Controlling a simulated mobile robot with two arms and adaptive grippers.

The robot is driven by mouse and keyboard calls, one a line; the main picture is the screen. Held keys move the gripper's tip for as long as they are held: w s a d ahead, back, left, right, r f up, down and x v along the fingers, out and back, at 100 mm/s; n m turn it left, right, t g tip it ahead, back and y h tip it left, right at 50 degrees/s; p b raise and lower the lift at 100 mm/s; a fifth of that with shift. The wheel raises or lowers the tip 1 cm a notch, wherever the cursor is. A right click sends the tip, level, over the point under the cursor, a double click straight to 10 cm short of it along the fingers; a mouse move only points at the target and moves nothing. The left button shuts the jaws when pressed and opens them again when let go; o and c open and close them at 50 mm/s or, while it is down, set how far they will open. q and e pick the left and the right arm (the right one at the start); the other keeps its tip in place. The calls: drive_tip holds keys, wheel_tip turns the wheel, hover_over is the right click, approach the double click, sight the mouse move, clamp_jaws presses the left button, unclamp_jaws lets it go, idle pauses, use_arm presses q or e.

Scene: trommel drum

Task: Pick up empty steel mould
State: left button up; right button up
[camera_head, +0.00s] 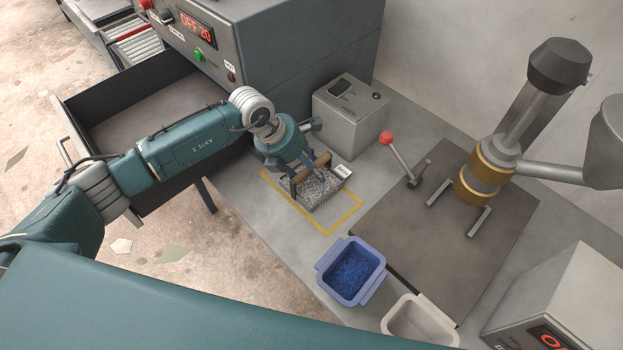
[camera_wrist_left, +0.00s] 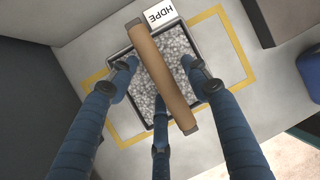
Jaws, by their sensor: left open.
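A dark-rimmed rectangular metal mould or tray (camera_head: 322,192) stands on the bench inside a yellow outline. It looks filled with grey granules, not empty, and also shows in the left wrist view (camera_wrist_left: 178,44). A brown bar handle (camera_wrist_left: 160,75) spans its top. A white tag (camera_wrist_left: 159,14) at one end reads HDPE. My left gripper (camera_head: 312,171) is over the tray, its dark blue fingers spread apart around the handle. In the left wrist view the left gripper (camera_wrist_left: 158,80) is open, with fingers on both sides of the handle; contact cannot be told. My right gripper is out of view.
A blue bin (camera_head: 352,270) with blue granules and a pale bin (camera_head: 416,322) stand in front. A grey box (camera_head: 350,112) is behind the tray. A press with a red-knobbed lever (camera_head: 387,138) stands right. An open drawer (camera_head: 150,95) lies left, under my arm.

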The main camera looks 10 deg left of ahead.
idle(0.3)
use_arm(q)
clamp_jaws()
drive_tip(key=shift+w+r, duration=0.1)
drive_tip(key=shift+w, duration=0.05)
drive_tip(key=shift+r, duration=0.1)
